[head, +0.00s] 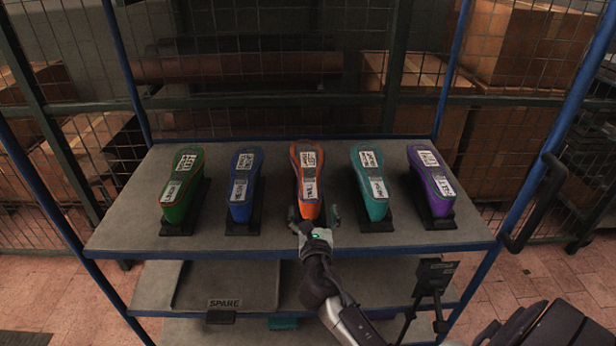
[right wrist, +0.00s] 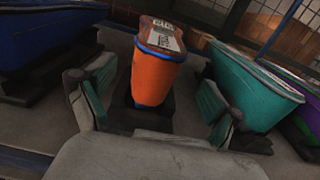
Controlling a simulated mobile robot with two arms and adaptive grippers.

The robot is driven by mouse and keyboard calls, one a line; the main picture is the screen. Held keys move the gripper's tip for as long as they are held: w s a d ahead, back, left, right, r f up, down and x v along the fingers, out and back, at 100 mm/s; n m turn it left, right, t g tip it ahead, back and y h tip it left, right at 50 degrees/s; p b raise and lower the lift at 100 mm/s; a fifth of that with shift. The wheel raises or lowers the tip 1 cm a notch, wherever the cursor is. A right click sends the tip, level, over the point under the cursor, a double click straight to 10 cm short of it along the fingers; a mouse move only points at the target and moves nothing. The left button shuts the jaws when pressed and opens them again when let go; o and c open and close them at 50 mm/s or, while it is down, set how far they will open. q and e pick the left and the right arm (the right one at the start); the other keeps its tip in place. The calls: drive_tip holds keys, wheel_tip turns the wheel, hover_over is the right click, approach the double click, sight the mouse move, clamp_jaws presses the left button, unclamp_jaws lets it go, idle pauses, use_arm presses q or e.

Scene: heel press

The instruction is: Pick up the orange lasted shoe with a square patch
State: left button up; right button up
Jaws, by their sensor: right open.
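The orange lasted shoe (head: 308,180) stands in the middle of the row on the upper shelf, on a dark stand, with white labels on its top. In the right wrist view the orange shoe (right wrist: 153,78) shows its heel end towards me. My right gripper (head: 314,214) is at the near end of this shoe. In the right wrist view its two fingers (right wrist: 155,100) are spread, one on each side of the heel, with gaps visible and nothing held. A square patch cannot be made out clearly. My left gripper is not in view.
Green (head: 182,185), blue (head: 243,185), teal (head: 372,182) and purple (head: 433,182) shoes stand on either side on the grey shelf (head: 140,218). Blue posts frame the rack. A lower shelf carries a "SPARE" label (head: 225,303). Wire mesh and boxes are behind.

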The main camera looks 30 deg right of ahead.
sight(310, 195)
drive_tip(key=shift+w+d, duration=0.4)
drive_tip(key=shift+w, duration=0.15)
drive_tip(key=shift+w+d+r, duration=0.1)
drive_tip(key=shift+w+r, duration=0.05)
drive_tip(key=shift+w, duration=0.2)
drive_tip(key=p+x, duration=0.1)
drive_tip(key=x, duration=0.2)
drive_tip(key=shift+w, duration=0.35)
drive_tip(key=shift+w+d, duration=0.25)
drive_tip(key=shift+w, duration=0.1)
drive_tip(key=shift+s, duration=0.1)
